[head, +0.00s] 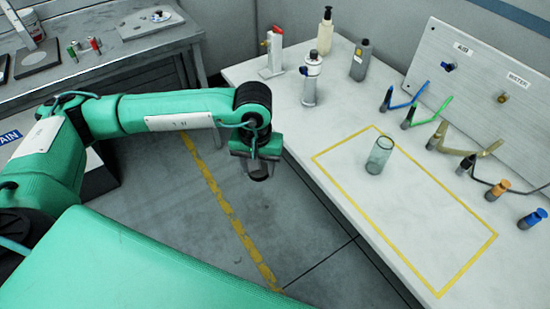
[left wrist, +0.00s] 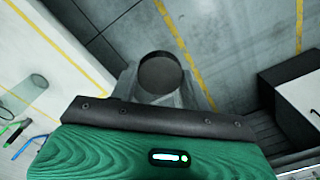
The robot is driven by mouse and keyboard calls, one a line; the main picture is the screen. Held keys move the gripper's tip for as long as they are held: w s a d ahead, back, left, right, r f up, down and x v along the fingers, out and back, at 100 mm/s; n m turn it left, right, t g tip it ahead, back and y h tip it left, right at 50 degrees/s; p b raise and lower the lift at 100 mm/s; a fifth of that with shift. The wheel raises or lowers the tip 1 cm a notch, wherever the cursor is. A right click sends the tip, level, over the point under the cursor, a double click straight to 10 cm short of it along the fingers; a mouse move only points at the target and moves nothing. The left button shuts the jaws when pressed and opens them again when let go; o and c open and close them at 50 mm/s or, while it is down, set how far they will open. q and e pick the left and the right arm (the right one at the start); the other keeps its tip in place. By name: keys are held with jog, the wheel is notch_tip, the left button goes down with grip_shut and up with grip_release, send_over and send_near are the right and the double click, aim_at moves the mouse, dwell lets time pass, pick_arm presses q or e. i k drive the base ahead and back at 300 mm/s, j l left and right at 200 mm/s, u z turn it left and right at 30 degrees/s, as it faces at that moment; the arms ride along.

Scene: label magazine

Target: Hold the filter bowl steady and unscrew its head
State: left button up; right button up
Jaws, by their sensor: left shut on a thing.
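My left gripper (head: 257,166) is over the floor, left of the workbench's front edge and apart from the bowl. It is shut on a dark round piece, which looks like the filter head (left wrist: 160,72); the jaws hide part of it. The clear greenish filter bowl (head: 379,156) stands upright and open-topped on the bench inside the yellow outline, with no head on it and no gripper at it. The bowl also shows at the left of the left wrist view (left wrist: 30,88). My right gripper is in neither view.
The yellow-outlined area (head: 440,293) is otherwise clear. Several bottles and fittings, including a grey bottle (head: 361,60), stand at the bench's back. Hoses with coloured ends run along a sloping panel (head: 480,55) at right. A grey table (head: 120,60) is at far left.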

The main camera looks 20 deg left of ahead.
aim_at(380, 151)
jog(key=l+z, duration=0.35)
jog(key=i+l+z, duration=0.15)
jog(key=z, duration=0.2)
jog(key=i+l+z, duration=0.15)
jog(key=l+z, duration=0.2)
